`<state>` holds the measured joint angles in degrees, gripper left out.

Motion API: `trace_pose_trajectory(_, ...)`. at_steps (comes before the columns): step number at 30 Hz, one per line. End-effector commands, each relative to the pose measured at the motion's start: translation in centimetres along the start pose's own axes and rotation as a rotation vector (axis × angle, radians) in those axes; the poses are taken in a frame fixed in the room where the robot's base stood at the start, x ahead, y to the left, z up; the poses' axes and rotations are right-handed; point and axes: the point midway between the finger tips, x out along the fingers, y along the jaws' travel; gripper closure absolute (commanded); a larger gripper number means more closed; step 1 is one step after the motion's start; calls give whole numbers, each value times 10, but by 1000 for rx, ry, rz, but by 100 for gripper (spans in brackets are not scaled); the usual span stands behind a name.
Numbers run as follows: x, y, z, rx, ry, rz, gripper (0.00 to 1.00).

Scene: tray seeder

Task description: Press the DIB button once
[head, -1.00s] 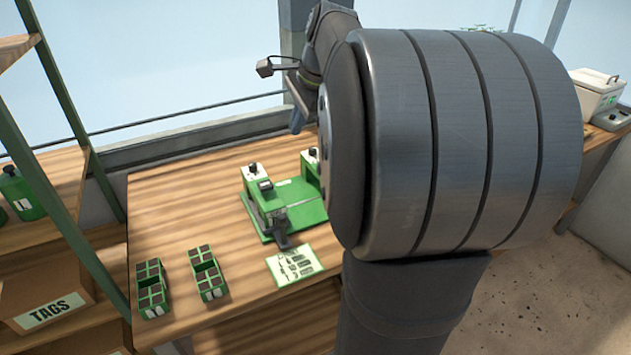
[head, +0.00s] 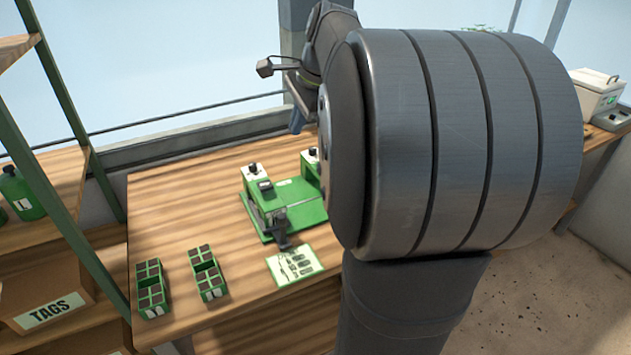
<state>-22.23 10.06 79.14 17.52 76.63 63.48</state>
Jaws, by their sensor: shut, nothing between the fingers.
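The green-and-white tray seeder (head: 305,212) stands on the wooden bench. It has a white-topped post with a black knob at the left and a similar one at the back, partly behind my arm. I cannot make out a DIB button or its lettering; the seeder's right side is hidden by my arm's large grey link. My gripper (head: 297,122) shows only in part beside that link, small and dark, above and behind the seeder in the picture. It looks shut and empty, and I see no contact with the seeder.
Two green cell trays (head: 151,288) stand at the bench's front left. A printed card (head: 294,265) lies in front of the seeder. A shelf with a TAGS box (head: 48,305) is at the left. The bench left of the seeder is clear.

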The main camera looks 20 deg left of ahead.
Motion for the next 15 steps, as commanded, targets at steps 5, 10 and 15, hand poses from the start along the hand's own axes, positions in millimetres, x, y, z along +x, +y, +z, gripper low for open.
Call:
trace_pose_trajectory(5, 0, 0, 0, 0, 0, 0, 100)
trace_pose_trajectory(10, 0, 0, 0, 0, 0, 0, 100)
trace_pose_trajectory(15, 5, 0, -1, -25, 18, 11, 100)
